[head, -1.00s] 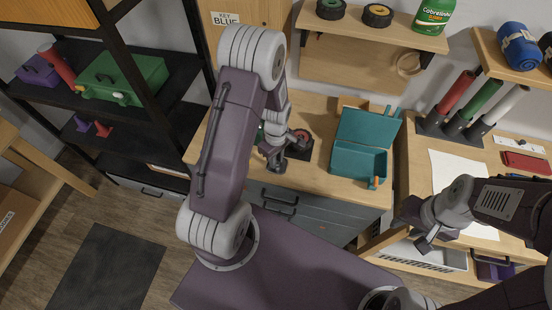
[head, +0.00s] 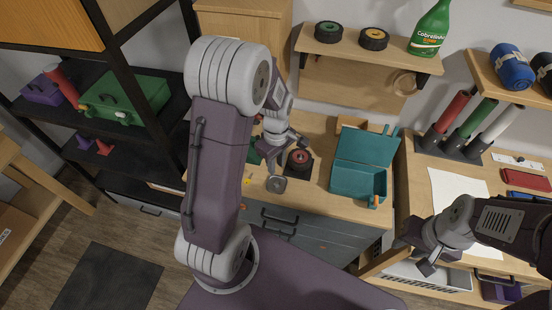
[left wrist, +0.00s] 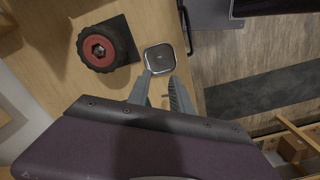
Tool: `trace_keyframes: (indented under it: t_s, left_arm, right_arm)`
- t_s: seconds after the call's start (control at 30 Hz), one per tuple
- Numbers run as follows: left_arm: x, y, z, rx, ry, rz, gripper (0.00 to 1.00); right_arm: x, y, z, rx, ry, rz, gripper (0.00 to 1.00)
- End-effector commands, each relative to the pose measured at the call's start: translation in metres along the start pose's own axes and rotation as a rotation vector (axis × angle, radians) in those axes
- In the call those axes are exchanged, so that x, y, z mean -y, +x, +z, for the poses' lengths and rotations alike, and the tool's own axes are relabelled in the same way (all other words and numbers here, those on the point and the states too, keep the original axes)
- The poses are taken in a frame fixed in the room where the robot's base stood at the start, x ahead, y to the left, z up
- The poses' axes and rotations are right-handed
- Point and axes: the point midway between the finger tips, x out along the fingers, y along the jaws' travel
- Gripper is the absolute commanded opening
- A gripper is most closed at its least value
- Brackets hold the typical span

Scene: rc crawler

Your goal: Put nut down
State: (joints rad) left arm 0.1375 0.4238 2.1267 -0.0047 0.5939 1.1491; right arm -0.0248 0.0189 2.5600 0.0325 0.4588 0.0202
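A small grey metal dish (head: 276,184) lies on the wooden worktop near its front edge. It also shows in the left wrist view (left wrist: 159,58), just beyond my left fingertips. I cannot make out a separate nut; whether one lies in the dish is too small to tell. My left gripper (left wrist: 160,78) has its fingers apart, with nothing visible between them. In the head view my left gripper (head: 272,156) is just behind the dish, partly hidden by its arm. My right gripper (head: 416,256) is open and empty at the right, away from the dish.
A black-tyred wheel with a red hub (head: 299,161) sits on a dark pad beside the dish; it shows in the left wrist view (left wrist: 102,48). A teal open box (head: 357,181) stands to its right. Drawers (head: 300,236) are below. A shelf with wheels and a green bottle (head: 432,30) is above.

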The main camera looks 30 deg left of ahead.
Motion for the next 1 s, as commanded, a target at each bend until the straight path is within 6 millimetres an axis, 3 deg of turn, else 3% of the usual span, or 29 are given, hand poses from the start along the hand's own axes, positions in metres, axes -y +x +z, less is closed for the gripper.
trace_keyframes:
  t_s: [0.13, 0.37, 0.47, 0.6, 0.7, 0.8, 1.0]
  left_arm:
    - [-0.001, -0.021, 0.000, -0.001, 0.000, 0.003, 0.26]
    - [0.002, -0.028, 0.003, 0.000, 0.034, 0.002, 0.26]
    - [0.014, -0.032, 0.021, -0.008, 0.283, 0.023, 0.26]
    - [0.042, -0.036, 0.053, -0.037, 0.805, 0.062, 0.26]
    - [0.058, -0.037, 0.068, -0.062, 1.086, 0.079, 0.26]
    - [0.066, -0.036, 0.074, -0.077, 1.232, 0.086, 0.26]
    - [0.068, -0.036, 0.075, -0.079, 1.262, 0.086, 0.26]
  right_arm:
    - [0.000, -0.001, 0.000, 0.000, 0.000, 0.000, 0.36]
    - [0.000, -0.001, 0.000, 0.000, 0.000, 0.000, 0.36]
    - [0.000, -0.001, 0.000, 0.000, 0.000, 0.000, 0.36]
    - [0.000, -0.001, 0.000, 0.000, 0.000, 0.000, 0.36]
    - [0.000, -0.001, 0.000, 0.000, 0.000, 0.000, 0.36]
    - [0.000, -0.001, 0.000, 0.000, 0.000, 0.000, 0.36]
    - [0.000, -0.001, 0.000, 0.000, 0.000, 0.000, 0.36]
